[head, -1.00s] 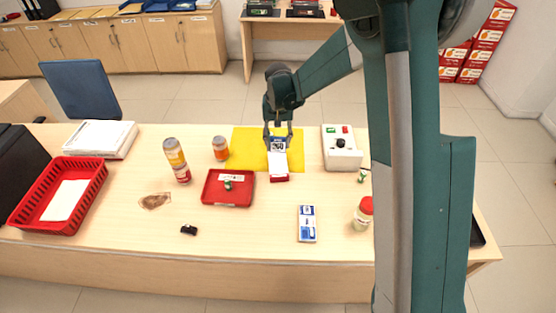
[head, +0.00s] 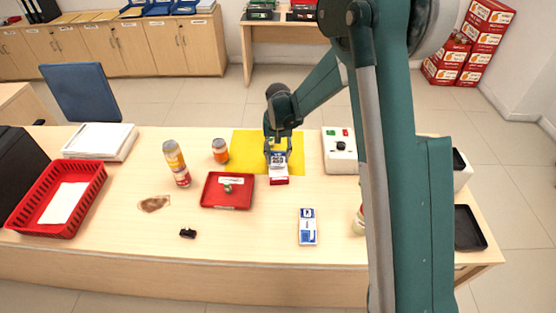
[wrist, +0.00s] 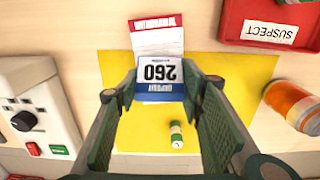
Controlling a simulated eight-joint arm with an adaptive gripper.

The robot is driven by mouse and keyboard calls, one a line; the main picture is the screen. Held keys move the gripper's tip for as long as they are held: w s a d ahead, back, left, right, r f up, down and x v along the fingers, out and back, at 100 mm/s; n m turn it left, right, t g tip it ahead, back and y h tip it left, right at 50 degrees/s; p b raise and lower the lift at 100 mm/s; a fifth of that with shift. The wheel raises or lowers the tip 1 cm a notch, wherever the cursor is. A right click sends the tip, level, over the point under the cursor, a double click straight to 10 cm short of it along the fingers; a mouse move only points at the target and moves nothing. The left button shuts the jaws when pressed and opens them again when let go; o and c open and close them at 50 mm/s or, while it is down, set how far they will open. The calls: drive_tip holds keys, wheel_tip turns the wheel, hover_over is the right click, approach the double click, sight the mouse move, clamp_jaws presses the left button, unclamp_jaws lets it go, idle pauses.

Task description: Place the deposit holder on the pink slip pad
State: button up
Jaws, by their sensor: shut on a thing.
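The slip pad (head: 279,179) is pale with a red end and lies at the near edge of the yellow mat. In the wrist view, the pad (wrist: 157,38) extends from behind the holder, which hides part of it. I cannot tell whether the holder touches the pad.
A yellow mat (head: 245,142) lies under my gripper, with a small green and white cylinder (wrist: 177,135) on it. A red tray (head: 238,203) is left of the pad, a white device (head: 338,165) right. An orange jar (head: 220,150) stands left. A blue pad (head: 307,227) lies in front.

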sight(278, 155)
drive_tip(key=shift+f, duration=1.1)
drive_tip(key=shift+f, duration=0.15)
drive_tip(key=o, duration=0.9)
wheel_tip(278, 155, up, 12)
drive_tip(key=shift+r+p, duration=0.2)
drive_tip(key=shift+p, duration=0.5)
